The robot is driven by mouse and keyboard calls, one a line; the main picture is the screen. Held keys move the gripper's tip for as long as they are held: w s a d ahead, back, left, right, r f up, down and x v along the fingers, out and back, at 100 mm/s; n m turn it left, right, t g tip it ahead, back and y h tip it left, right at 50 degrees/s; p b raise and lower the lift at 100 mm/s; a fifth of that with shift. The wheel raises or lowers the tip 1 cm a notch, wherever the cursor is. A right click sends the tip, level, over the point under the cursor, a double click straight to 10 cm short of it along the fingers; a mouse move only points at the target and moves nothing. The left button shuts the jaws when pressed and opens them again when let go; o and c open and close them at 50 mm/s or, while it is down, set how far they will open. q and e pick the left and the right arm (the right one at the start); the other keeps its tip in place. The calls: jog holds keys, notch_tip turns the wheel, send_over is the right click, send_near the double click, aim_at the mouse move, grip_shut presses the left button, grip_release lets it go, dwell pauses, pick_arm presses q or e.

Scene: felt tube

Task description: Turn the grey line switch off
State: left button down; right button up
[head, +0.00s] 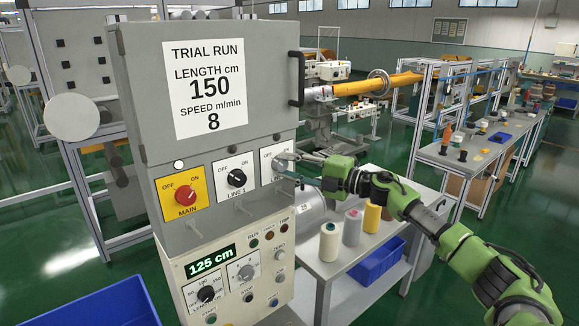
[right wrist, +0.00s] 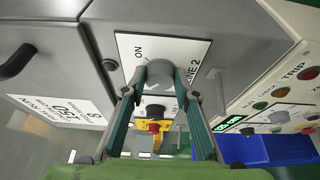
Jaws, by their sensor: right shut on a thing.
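The grey line switch (right wrist: 160,74) is a round grey knob on a white plate marked LINE 2 and ON, seen in the right wrist view. My right gripper (right wrist: 161,92) has its two fingers closed on the sides of this knob. In the head view the right gripper (head: 287,168) reaches the white plate (head: 267,168) from the right and covers much of it. The knob's pointer direction is hard to read. Beside it are the black LINE 1 switch (head: 237,178) and the red MAIN switch (head: 186,190) on a yellow plate. My left gripper is not in view.
A grey cabinet door with a dark handle (head: 296,78) stands above the switches. Below is a sloped panel with a 125 cm display (head: 211,260), knobs and buttons. A grey table (head: 330,268) with several spools and a blue bin (head: 377,262) stands at the right.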

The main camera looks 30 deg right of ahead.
jog(key=o, duration=1.1)
jog(key=shift+v, duration=6)
